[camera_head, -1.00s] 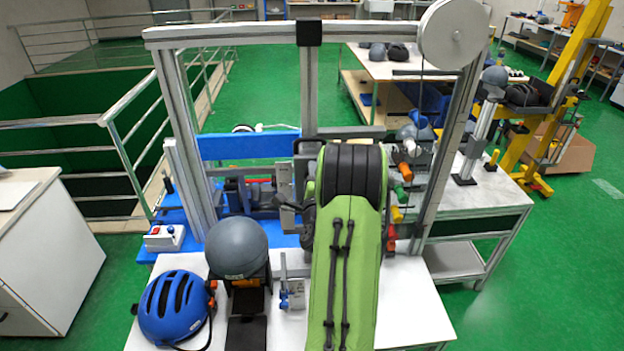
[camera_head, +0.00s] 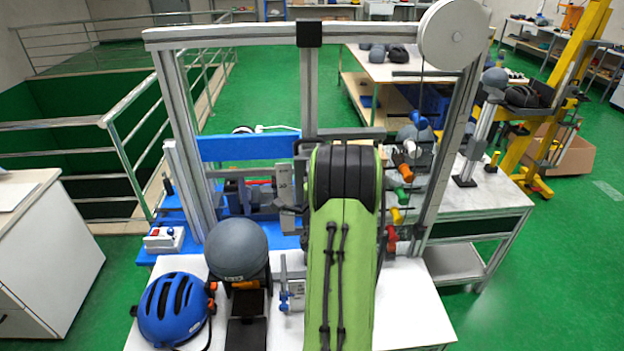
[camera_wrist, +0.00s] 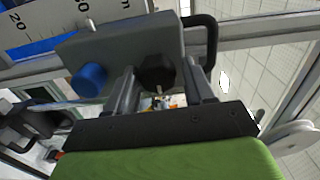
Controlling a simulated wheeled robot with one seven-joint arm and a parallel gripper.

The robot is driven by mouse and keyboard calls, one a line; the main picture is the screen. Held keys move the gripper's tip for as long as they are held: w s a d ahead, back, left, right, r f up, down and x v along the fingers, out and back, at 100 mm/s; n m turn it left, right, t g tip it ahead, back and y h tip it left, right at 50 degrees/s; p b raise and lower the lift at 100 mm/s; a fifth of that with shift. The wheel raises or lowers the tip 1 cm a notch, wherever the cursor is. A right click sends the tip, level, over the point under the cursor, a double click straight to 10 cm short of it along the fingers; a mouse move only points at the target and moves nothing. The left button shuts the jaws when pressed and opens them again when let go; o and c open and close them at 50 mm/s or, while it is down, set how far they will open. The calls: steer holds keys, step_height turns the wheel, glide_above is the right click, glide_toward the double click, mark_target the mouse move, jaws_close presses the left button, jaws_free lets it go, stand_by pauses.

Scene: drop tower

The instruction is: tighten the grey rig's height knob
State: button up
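The grey rig's aluminium frame (camera_head: 182,140) stands over the white table in the head view. In the wrist view a dark grey block (camera_wrist: 118,48) carries a black knob (camera_wrist: 157,73) and a blue knob (camera_wrist: 89,80), with a numbered scale (camera_wrist: 60,20) behind. Which is the height knob is not marked. My gripper (camera_wrist: 160,82) faces the black knob, one finger on each side. A small gap shows at the right finger; contact on the left is unclear. My green arm hides the gripper and these knobs in the head view.
A grey ball-like headform (camera_head: 236,248) and a blue helmet (camera_head: 173,309) stand at the table's front left. Several coloured handles (camera_head: 403,172) line the right post. A black handle (camera_wrist: 205,45) curves close to the right finger. A pulley wheel (camera_head: 455,34) tops the right post.

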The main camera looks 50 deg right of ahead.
steer(key=shift+o, duration=1.3)
steer(key=shift+f, duration=0.1)
steer(key=b+v, duration=1.5)
steer(key=b, duration=0.2)
steer(key=shift+s+a, duration=0.3)
